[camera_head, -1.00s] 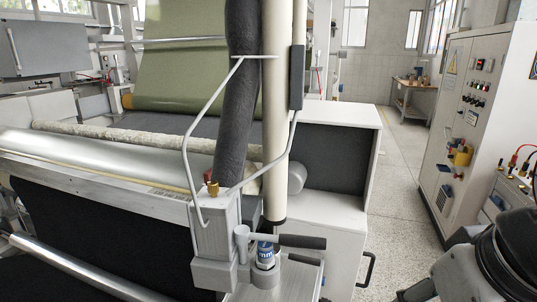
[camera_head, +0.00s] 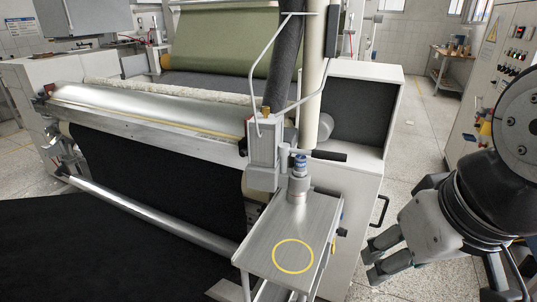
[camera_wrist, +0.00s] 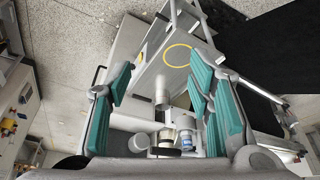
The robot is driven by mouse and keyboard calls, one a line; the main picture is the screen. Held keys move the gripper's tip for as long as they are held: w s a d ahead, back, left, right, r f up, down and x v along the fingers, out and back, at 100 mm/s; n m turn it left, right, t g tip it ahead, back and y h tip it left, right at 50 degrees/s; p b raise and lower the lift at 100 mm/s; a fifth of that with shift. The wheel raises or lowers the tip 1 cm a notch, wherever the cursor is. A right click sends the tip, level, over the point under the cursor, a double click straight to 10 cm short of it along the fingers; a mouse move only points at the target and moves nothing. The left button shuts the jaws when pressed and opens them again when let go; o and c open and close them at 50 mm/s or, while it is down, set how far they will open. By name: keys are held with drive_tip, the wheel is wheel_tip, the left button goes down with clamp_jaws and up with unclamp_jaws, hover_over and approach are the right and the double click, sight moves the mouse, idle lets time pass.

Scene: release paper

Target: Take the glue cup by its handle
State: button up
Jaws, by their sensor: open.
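A small grey cup-like cylinder with a blue upper part, which looks like the glue cup (camera_head: 299,187), stands at the back of a metal shelf (camera_head: 262,250), close under the valve. A dark bar handle (camera_head: 330,156) sticks out to the right at valve height; I cannot tell whether it belongs to the cup or the valve. In the wrist view a blue-labelled cylinder (camera_wrist: 177,123) shows low between the fingers, partly hidden. My gripper (camera_head: 374,260) is open and empty, right of the shelf and apart from the cup. Its teal finger pads (camera_wrist: 160,82) stand wide apart in the wrist view.
A yellow ring (camera_head: 293,256) marks the bare front of the shelf. A white cabinet (camera_head: 352,195) with a black pull handle stands behind and to the right. A vertical pipe (camera_head: 313,85) and bent rod rise above the cup. The roller machine fills the left.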

sight(325, 192)
drive_tip(key=shift+c, duration=0.2)
